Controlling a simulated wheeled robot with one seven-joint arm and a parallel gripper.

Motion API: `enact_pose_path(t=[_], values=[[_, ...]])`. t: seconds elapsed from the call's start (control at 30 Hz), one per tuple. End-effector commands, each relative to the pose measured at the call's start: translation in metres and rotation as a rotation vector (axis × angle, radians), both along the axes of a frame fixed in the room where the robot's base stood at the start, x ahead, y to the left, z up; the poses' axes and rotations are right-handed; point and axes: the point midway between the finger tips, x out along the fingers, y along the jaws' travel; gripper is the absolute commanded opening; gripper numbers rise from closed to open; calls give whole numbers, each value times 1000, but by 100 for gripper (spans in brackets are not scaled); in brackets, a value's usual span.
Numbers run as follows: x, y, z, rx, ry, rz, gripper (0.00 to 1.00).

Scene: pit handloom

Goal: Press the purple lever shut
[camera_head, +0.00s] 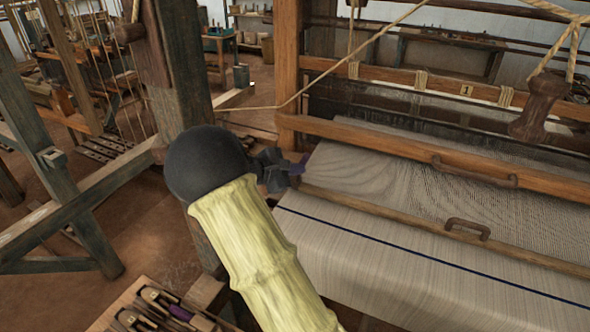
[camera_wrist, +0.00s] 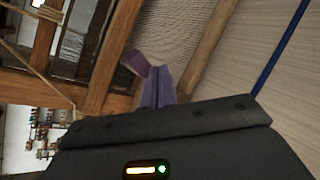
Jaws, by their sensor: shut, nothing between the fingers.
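The purple lever (camera_wrist: 136,62) shows in the wrist view as a small dark purple piece beside the wooden frame. In the head view a small bit of it (camera_head: 302,161) shows at the left edge of the cloth. My gripper (camera_wrist: 160,72) is shut and empty, its tips right beside the lever in the wrist view. I cannot tell whether they touch it. In the head view my gripper (camera_head: 288,168) is partly hidden behind my dark wrist joint, and it hides part of the lever.
The loom's striped cloth (camera_head: 420,265) with a blue line stretches to the right. A wooden beam (camera_head: 400,150) and a thick post (camera_head: 180,65) stand close to my arm. A tray (camera_head: 105,318) with shuttles lies at lower left. Open floor (camera_head: 130,235) is at left.

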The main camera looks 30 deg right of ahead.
Motion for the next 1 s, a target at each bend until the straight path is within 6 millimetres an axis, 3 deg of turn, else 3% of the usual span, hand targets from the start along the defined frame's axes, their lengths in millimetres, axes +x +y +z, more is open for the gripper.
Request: enact_pose_path(t=[1.0], values=[[13, 12, 1, 0, 0, 2, 0]])
